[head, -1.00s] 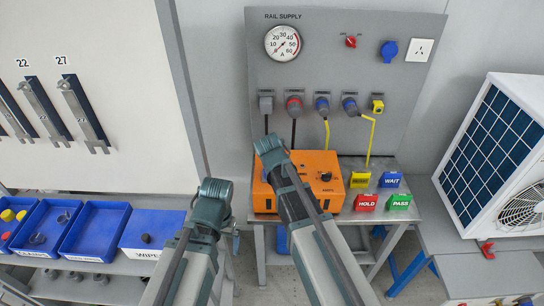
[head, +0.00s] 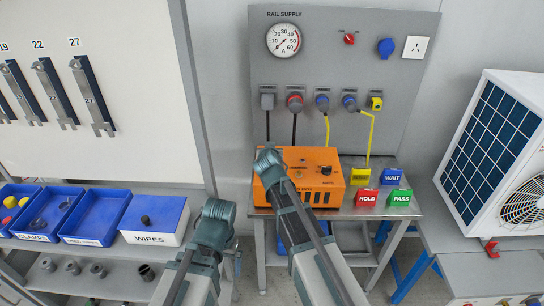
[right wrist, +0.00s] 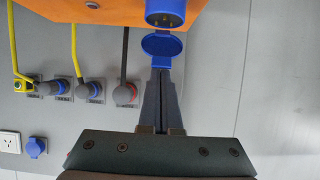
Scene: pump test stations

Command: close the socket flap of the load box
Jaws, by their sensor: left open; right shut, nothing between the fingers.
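The orange load box (head: 322,180) stands on a grey bench, below the rail supply panel. In the right wrist view its orange face (right wrist: 105,10) is at the top, with a round blue socket (right wrist: 166,14) on it. The blue socket flap (right wrist: 161,45) stands open, away from the socket. My right gripper (right wrist: 160,74) is shut and empty, its fingertips at the flap's lower edge in the picture; I cannot tell if they touch. In the head view the right gripper and the flap are hidden. My left gripper (head: 237,263) is open, left of the bench, partly hidden behind its own arm.
The panel (head: 350,60) carries several plugs with black and yellow cables. HOLD (head: 367,199), PASS (head: 399,198) and WAIT (head: 391,176) blocks stand right of the box. Blue bins (head: 97,215) are at left, a white unit (head: 500,150) at right.

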